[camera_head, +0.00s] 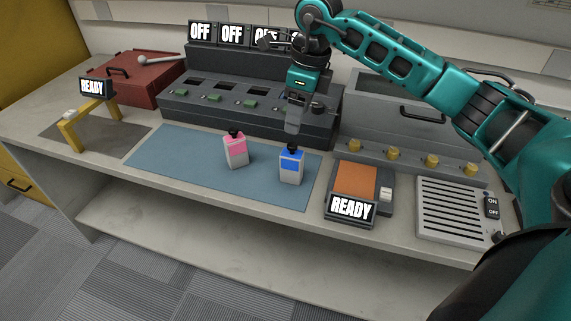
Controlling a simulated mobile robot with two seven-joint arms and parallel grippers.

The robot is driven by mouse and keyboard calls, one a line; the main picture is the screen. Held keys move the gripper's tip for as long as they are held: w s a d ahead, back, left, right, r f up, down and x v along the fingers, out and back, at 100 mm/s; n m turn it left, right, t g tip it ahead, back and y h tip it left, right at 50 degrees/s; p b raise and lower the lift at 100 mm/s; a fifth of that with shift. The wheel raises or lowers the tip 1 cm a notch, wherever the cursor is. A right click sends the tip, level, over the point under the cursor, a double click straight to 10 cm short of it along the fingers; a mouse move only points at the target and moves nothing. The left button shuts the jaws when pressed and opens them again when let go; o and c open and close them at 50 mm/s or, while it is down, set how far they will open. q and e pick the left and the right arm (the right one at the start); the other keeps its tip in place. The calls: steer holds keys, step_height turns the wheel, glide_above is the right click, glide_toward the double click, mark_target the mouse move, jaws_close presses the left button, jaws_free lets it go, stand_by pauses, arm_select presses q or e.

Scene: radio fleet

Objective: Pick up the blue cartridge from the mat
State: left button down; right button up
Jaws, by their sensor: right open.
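The blue cartridge (291,166) stands upright on the blue mat (187,165), toward its right end. It has a pale body, a blue label and a black top. A pink cartridge (235,151) stands upright to its left on the same mat. My right gripper (293,126) hangs above and slightly behind the blue cartridge, apart from it, pointing down. It is open and holds nothing that I can see. My left gripper is not in view.
Behind the mat stands a dark charger rack (220,103) with several slots and OFF signs. To the right are an orange-topped device (356,181) with a READY sign and a slotted panel (452,210). A yellow frame (70,136) and red toolbox (130,81) stand left.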

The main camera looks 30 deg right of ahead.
mark_target(294, 145)
steer(key=f, duration=0.5)
steer(key=shift+w+a+f, duration=0.2)
steer(key=shift+a+f, duration=0.05)
steer(key=shift+a, duration=0.05)
steer(key=f, duration=0.4)
steer(key=shift+s+a+f+p, duration=0.3)
steer(key=shift+f, duration=0.1)
steer(key=shift+w+f, duration=0.1)
steer(key=shift+f, duration=0.3)
steer(key=c, duration=1.1)
steer(key=shift+r, duration=0.1)
steer(key=shift+r, duration=0.1)
